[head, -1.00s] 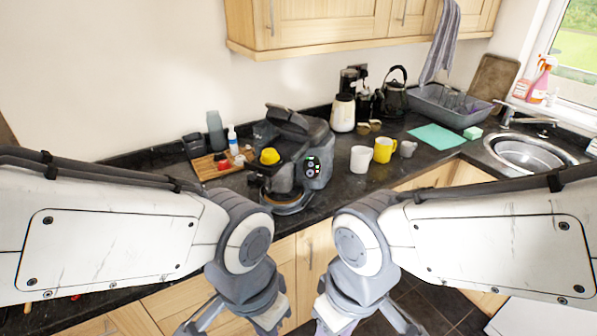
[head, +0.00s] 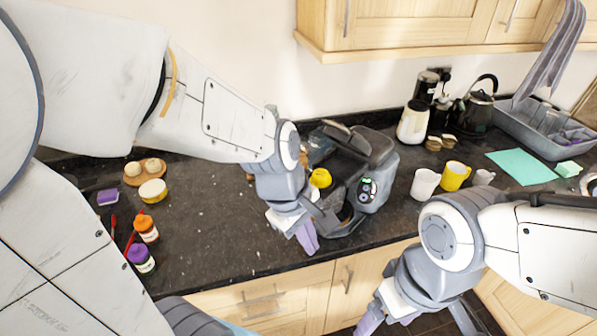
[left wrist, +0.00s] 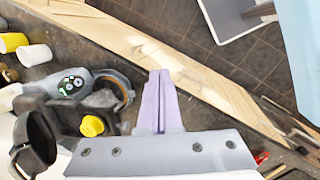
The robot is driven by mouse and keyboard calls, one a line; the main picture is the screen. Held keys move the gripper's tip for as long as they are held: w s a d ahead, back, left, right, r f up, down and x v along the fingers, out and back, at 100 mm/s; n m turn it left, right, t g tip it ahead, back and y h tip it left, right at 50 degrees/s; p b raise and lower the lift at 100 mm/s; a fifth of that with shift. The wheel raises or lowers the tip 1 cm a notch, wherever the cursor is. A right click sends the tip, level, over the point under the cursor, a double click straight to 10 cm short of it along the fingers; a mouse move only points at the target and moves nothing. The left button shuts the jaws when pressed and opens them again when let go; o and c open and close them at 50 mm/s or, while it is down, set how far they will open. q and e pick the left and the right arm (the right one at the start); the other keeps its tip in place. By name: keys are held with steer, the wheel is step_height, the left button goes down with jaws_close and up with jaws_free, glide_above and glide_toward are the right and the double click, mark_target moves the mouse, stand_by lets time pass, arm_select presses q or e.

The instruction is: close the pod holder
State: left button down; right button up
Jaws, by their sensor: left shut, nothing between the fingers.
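The dark grey pod coffee machine (head: 378,150) stands on the granite counter, its lit button panel (head: 367,190) facing front right. Its top lid (head: 345,132) looks raised. A yellow pod (head: 320,178) shows at its left front, partly behind my left arm; it also shows in the left wrist view (left wrist: 92,125), beside a black open part (left wrist: 35,140). I cannot tell the pod holder's exact position. My left gripper (head: 308,243) is shut and empty, just in front of the machine; its fingers (left wrist: 160,78) point past the counter edge. My right gripper's tips are cut off at the bottom edge.
A white mug (head: 424,184) and a yellow mug (head: 455,177) stand right of the machine. Left on the counter are an orange-capped bottle (head: 146,229), a purple-capped bottle (head: 140,258) and a round board (head: 144,172).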

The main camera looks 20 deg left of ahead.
arm_select(q)
steer(key=w+a+r+n+t+p, duration=0.1)
steer(key=w+a+r+n+p, duration=0.15)
steer(key=a+n, duration=0.5)
steer(key=w+a+r+n+t+p, duration=0.1)
steer(key=w+a+n, duration=0.35)
steer(key=n, duration=0.65)
steer(key=w+d+f+b, duration=0.2)
steer(key=w+d+f, duration=0.1)
steer(key=w+f, duration=0.3)
step_height(320, 180, down, 3)
steer(key=shift+w+r+y, duration=0.15)
steer(key=shift+w+y, duration=0.15)
steer(key=shift+y, duration=0.1)
arm_select(e)
step_height(320, 180, up, 3)
steer(key=shift+f, duration=0.1)
arm_select(q)
steer(key=shift+w+a, duration=0.1)
steer(key=shift+w, duration=0.05)
